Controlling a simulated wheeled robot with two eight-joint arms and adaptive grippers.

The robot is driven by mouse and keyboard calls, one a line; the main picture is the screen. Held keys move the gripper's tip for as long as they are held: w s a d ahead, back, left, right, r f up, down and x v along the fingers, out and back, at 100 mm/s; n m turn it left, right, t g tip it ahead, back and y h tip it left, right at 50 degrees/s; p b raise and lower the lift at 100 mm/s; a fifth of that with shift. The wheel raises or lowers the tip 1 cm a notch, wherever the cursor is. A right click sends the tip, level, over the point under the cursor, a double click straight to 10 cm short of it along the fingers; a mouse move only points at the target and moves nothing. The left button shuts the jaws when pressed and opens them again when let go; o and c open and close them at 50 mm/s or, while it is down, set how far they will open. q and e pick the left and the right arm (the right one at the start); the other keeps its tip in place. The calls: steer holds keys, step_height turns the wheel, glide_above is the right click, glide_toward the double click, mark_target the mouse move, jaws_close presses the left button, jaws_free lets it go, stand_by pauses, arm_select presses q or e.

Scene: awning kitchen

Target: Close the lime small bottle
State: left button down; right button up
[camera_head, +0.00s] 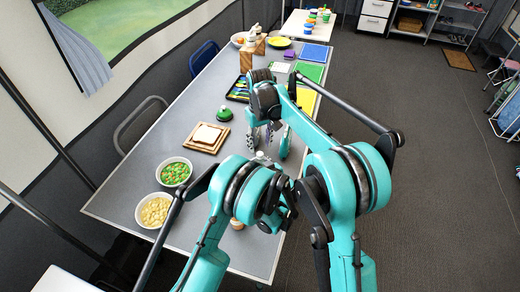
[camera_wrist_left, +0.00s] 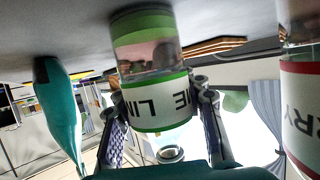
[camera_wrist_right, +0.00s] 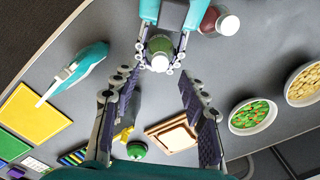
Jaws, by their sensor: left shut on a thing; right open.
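The lime small bottle (camera_wrist_left: 155,60), clear with green bands and a "LIME" label (camera_wrist_left: 157,110), stands on the table, shown upside down in the left wrist view. My left gripper (camera_wrist_left: 165,100) is shut around its label part. In the right wrist view the bottle (camera_wrist_right: 160,45) is seen from above, with a small whitish top (camera_wrist_right: 160,63); I cannot tell whether that is a cap or an open neck. My right gripper (camera_wrist_right: 150,105) is open and empty, apart from the bottle. The head view largely hides the bottle behind my arms.
A teal tapered object (camera_wrist_right: 80,72), a green knobbed dome (camera_wrist_right: 137,150), bread on a board (camera_wrist_right: 172,137) and two bowls (camera_wrist_right: 253,116) are around. Bare grey table lies between them.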

step_height(320, 180, up, 8)
steer(key=shift+f, duration=0.2)
arm_select(q)
steer(key=c, duration=0.8)
jaws_free()
steer(key=shift+c, duration=0.2)
steer(key=v, duration=1.2)
